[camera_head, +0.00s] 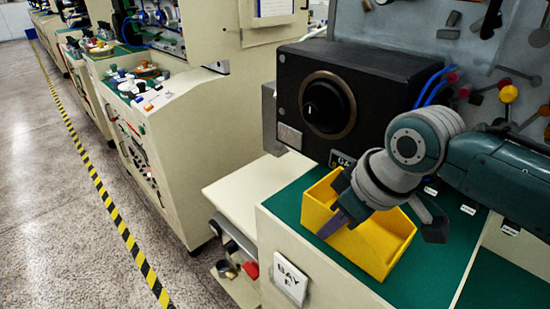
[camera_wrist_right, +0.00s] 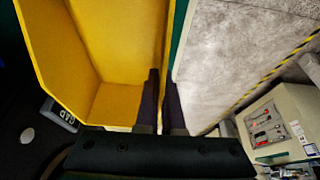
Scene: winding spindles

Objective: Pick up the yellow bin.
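The yellow bin (camera_head: 378,248) is an open-topped container on the green top (camera_head: 285,204) of the near bench, in front of a black box. My right gripper (camera_head: 335,224) reaches down over the bin's near-left side. In the right wrist view the yellow bin (camera_wrist_right: 115,45) fills the upper left. There the two dark fingers of my right gripper (camera_wrist_right: 161,88) are close together, one on each side of the bin's wall, and look shut on it. The lower part of the wall between the fingers is hidden. My left gripper is not in view.
The black box with a round dial (camera_head: 327,106) stands just behind the bin. A tool panel (camera_head: 400,30) is at the back right. A white bench sign (camera_head: 291,281) hangs on the front. Open floor (camera_head: 45,190) with a yellow-black line lies left.

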